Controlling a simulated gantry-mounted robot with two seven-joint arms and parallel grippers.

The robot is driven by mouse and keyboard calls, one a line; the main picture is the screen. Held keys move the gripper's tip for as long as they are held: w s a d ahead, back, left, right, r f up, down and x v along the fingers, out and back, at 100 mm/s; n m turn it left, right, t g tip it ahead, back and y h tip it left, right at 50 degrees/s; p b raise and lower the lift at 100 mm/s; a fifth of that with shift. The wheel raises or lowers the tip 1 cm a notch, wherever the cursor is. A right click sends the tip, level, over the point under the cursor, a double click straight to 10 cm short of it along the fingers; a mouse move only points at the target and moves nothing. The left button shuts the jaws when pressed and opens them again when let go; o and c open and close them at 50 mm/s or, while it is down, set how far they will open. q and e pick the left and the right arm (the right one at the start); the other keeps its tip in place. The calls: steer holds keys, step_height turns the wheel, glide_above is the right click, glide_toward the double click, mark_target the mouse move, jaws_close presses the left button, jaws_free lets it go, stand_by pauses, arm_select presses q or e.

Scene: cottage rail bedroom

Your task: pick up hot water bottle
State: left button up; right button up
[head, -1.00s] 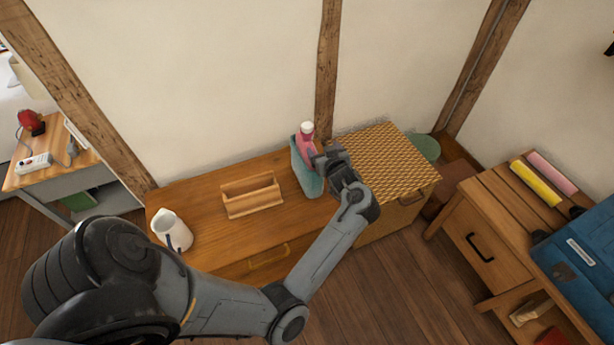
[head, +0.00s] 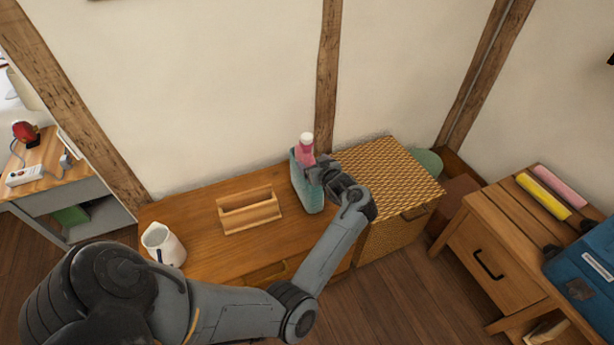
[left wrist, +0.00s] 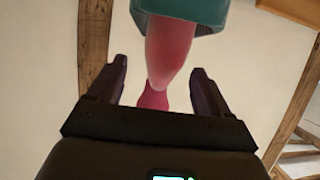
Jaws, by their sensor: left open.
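The hot water bottle stands upright on the right part of the wooden dresser top, with a teal cover (head: 307,192), a pink neck (head: 306,154) and a white cap. My left gripper (head: 313,170) is at the bottle's neck, in front of it in the head view, and hides part of it. In the left wrist view, the pink neck (left wrist: 171,50) lies between the two open fingers of my left gripper (left wrist: 160,82), with a gap on each side. The teal cover also shows at the top there. My right gripper is not in view.
A wooden open box (head: 249,210) and a white pitcher (head: 163,245) stand left on the dresser (head: 210,258). A woven chest (head: 388,168) stands close on the right. Further right, a wooden cabinet (head: 484,247) holds yellow and pink rolls and a blue case (head: 590,262).

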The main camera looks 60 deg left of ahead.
mark_target(303, 154)
arm_select(q)
steer(key=x, duration=0.4)
steer(key=shift+r+b, duration=0.1)
steer(key=shift+b, duration=0.3)
steer(key=shift+s, duration=0.1)
jaws_close()
